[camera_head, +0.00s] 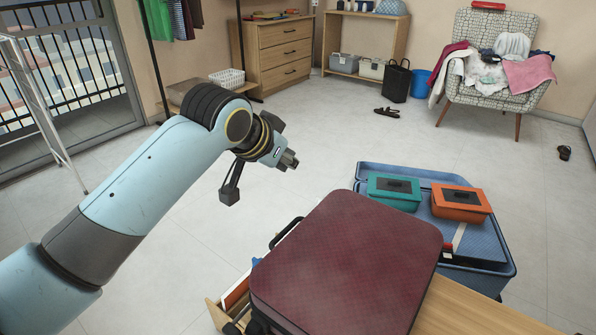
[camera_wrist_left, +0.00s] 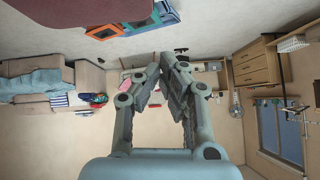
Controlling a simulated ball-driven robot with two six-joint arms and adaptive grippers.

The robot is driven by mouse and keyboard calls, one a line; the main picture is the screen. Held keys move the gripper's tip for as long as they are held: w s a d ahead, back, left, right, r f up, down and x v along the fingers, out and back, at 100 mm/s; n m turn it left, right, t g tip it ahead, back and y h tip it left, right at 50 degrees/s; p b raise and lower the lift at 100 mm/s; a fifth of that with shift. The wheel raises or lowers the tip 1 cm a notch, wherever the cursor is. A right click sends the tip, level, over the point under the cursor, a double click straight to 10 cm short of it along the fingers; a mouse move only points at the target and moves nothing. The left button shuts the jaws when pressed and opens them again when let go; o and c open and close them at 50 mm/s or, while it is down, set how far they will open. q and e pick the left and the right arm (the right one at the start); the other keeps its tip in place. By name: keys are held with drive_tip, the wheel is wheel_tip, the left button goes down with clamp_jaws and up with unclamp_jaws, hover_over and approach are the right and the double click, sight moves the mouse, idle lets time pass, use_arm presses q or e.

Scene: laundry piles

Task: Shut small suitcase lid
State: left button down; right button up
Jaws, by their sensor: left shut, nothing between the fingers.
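A maroon suitcase (camera_head: 350,265) lies on a wooden bench (camera_head: 470,312) in the front middle of the head view. Its textured lid faces up and looks down over the case; I cannot see whether the seam is fully shut. A black handle (camera_head: 284,233) shows at its left edge. Part of the maroon case also shows at the top left of the left wrist view (camera_wrist_left: 70,15). My left gripper (camera_head: 290,160) is shut and empty, in the air to the left of and beyond the suitcase, apart from it. My right gripper is not in view.
An open blue suitcase (camera_head: 512,270) behind the maroon one holds a teal box (camera_head: 394,192) and an orange box (camera_head: 461,204). A wooden drawer or tray (camera_head: 218,314) with items sits at front left. An armchair (camera_head: 492,85) with clothes stands far right. The middle floor is clear.

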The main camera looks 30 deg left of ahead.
use_arm(q)
drive_tip(key=s+f+b+x, duration=0.2)
drive_tip(key=b+x, duration=0.2)
drive_tip(key=x, duration=0.9)
drive_tip(key=shift+a+b, duration=0.2)
drive_tip(key=shift+b, duration=0.2)
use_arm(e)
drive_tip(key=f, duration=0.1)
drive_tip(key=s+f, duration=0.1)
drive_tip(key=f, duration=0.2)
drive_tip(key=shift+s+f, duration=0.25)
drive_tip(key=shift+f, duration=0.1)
use_arm(q)
drive_tip(key=shift+f, duration=0.15)
